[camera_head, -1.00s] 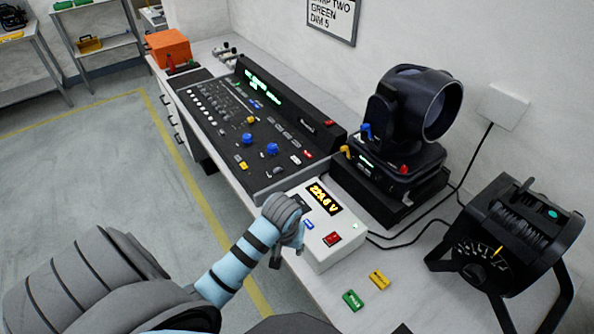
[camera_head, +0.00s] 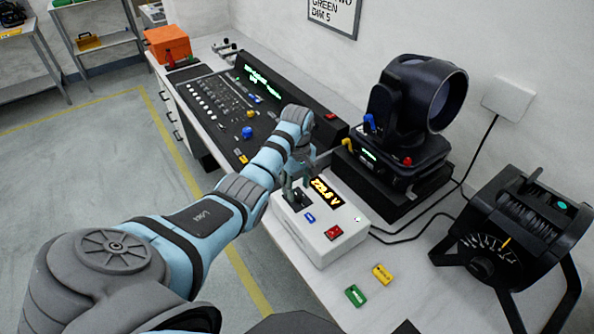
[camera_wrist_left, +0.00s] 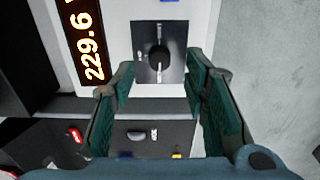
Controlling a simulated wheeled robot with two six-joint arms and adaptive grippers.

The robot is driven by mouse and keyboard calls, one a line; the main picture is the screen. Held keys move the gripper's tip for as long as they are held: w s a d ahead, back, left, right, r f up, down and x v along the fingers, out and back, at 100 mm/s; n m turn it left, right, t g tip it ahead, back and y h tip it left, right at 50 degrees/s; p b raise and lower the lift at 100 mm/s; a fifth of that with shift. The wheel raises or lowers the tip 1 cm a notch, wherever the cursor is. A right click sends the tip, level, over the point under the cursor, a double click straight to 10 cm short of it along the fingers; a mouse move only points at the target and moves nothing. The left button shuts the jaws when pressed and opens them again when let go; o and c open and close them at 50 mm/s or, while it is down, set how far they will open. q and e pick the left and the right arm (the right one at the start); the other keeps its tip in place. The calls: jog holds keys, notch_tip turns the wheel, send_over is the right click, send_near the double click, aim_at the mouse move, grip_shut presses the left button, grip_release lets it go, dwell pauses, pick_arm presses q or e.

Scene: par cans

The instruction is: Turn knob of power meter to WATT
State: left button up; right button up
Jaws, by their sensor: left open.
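The power meter (camera_head: 318,240) is a white box on the bench, with an orange display (camera_head: 326,191) that reads about 229.6 V. Its round black knob (camera_wrist_left: 158,55) sits on a dark square plate, which also shows in the head view (camera_head: 298,200). My left gripper (camera_head: 296,183) is over the meter's knob end, pointing down. In the left wrist view its open fingers (camera_wrist_left: 161,68) stand on either side of the knob plate, with nothing between them. The knob's pointer and any WATT label are too small to read. My right gripper is out of view.
A mixing console (camera_head: 215,105) lies behind the meter, and a black moving-head light (camera_head: 415,110) stands to the right. A yellow lever (camera_head: 347,145) is close to my left wrist. Green (camera_head: 355,295) and yellow (camera_head: 382,274) blocks lie in front of the meter.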

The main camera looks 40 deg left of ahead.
aim_at(297, 195)
pick_arm(q)
notch_tip(297, 195, down, 3)
jog(key=shift+f, duration=0.1)
grip_shut()
